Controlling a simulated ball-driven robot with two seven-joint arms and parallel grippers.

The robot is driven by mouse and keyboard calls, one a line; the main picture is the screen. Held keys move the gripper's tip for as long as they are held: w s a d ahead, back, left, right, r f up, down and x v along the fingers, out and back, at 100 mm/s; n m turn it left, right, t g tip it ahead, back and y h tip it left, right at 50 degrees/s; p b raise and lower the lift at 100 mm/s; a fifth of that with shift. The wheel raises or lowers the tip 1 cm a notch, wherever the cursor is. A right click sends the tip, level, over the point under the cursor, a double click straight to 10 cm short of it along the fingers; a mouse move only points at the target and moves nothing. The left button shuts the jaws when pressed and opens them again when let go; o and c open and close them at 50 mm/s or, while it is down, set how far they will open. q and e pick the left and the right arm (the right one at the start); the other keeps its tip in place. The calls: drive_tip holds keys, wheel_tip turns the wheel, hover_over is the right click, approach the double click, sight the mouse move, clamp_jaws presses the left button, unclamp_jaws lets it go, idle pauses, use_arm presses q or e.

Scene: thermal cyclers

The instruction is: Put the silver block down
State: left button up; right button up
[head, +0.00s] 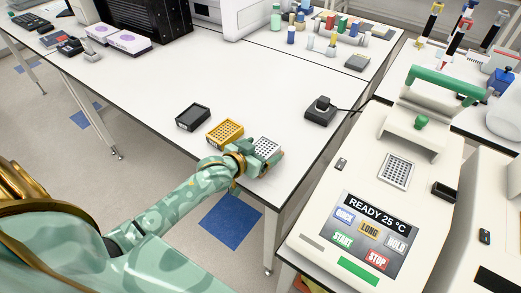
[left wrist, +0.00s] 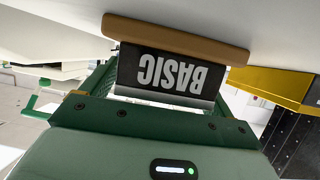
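The silver block (head: 266,147), with a grid of round wells on top, is at the front edge of the white table (head: 240,85), right of the yellow block (head: 225,131). My left gripper (head: 263,160) reaches it from the front, its fingers closed about the block. In the left wrist view a dark label reading BASIC (left wrist: 165,74) shows upside down close to the gripper; the yellow block (left wrist: 270,84) is at the right. I cannot tell whether the silver block touches the table. My right gripper is not in view.
A black block (head: 192,115) stands left of the yellow one. A small black device with a cable (head: 321,110) is behind on the right. The thermal cycler (head: 355,222), reading READY 25 °C, stands at the right with its lid up. The table's middle is clear.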

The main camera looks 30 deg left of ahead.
use_arm(q)
drive_tip(key=shift+s+r, duration=0.1)
drive_tip(key=shift+r, duration=0.1)
drive_tip(key=p+v, duration=0.2)
drive_tip(key=v, duration=0.9)
drive_tip(key=shift+s+a+p, duration=0.1)
drive_tip(key=shift+p, duration=0.25)
drive_tip(key=shift+s+r, duration=0.15)
drive_tip(key=shift+s, duration=0.1)
